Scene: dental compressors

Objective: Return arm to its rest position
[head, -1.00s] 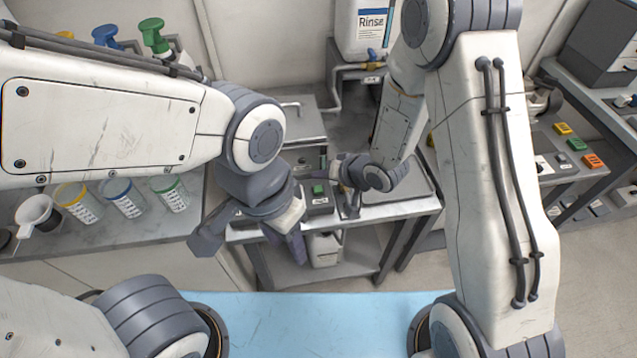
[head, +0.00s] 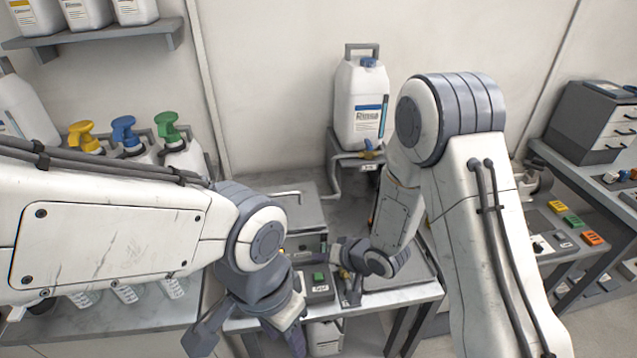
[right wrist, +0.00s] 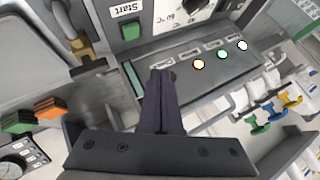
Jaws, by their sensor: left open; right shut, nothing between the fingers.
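My right gripper (head: 352,292) is at the metal bench in the middle of the head view, beside a small grey control box with a green button (head: 319,278). In the right wrist view its fingers (right wrist: 161,78) are shut with nothing between them, in front of a grey panel with several slots and round lights. The green Start button (right wrist: 131,30) lies beyond the fingertips to the left, apart from them. My left gripper (head: 245,340) is open and empty at the lower middle of the head view, over the bench's front left. Its fingertips reach near the picture's bottom edge.
A white Rinse canister (head: 361,105) stands on a raised shelf behind the bench. Pump bottles with yellow, blue and green heads (head: 167,130) stand at the left. A side bench (head: 565,245) with coloured blocks is at the right. A wall shelf (head: 95,40) holds canisters.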

